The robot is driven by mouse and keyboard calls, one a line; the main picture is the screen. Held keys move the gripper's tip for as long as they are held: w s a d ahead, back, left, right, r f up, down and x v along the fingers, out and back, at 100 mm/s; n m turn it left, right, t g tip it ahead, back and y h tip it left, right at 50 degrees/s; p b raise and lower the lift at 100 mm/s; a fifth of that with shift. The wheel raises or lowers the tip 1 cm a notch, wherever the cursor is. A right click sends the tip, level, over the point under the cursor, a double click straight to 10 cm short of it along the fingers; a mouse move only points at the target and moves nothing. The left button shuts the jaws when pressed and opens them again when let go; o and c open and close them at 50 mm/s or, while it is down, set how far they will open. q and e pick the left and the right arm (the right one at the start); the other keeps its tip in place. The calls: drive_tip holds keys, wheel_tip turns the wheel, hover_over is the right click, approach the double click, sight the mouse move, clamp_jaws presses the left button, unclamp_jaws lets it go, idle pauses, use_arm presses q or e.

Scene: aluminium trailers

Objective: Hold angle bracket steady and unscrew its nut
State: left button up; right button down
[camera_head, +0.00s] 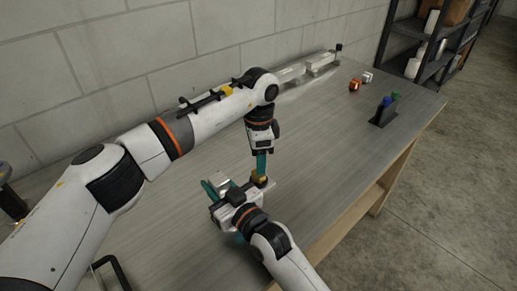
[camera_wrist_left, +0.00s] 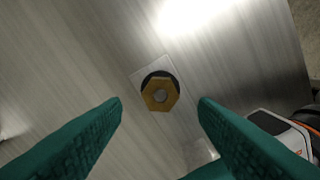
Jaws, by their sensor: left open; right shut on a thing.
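My right gripper (camera_head: 216,189) is shut on the bracket, whose metal (camera_head: 223,179) is partly hidden by the fingers and wrist.
The metal bench (camera_head: 330,130) is mostly bare around the grippers. Aluminium profiles (camera_head: 307,68) lie along the wall. A copper-coloured block (camera_head: 354,85) and a dark holder with blue and green items (camera_head: 384,114) stand toward the right edge. Shelves (camera_head: 430,45) stand beyond.

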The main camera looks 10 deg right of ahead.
use_arm(q)
drive_tip(key=m, duration=0.4)
drive_tip(key=shift+r, duration=0.25)
use_arm(e)
drive_tip(key=shift+f, duration=0.1)
use_arm(q)
drive_tip(key=m, duration=0.4)
drive_tip(key=shift+r+m, duration=0.2)
drive_tip(key=shift+m, duration=0.2)
drive_tip(key=m, duration=0.6)
drive_tip(key=shift+r+m, duration=0.3)
drive_tip(key=shift+r, duration=0.05)
drive_tip(key=m, duration=0.6)
drive_tip(key=shift+r, duration=0.3)
drive_tip(key=m, duration=0.4)
drive_tip(key=shift+r, duration=0.2)
drive_tip(key=m, duration=0.3)
drive_tip(key=shift+r+m, duration=0.15)
drive_tip(key=shift+m, duration=0.25)
drive_tip(key=shift+f, duration=0.35)
wheel_tip(320, 180, down, 7)
drive_tip(key=shift+f, duration=0.15)
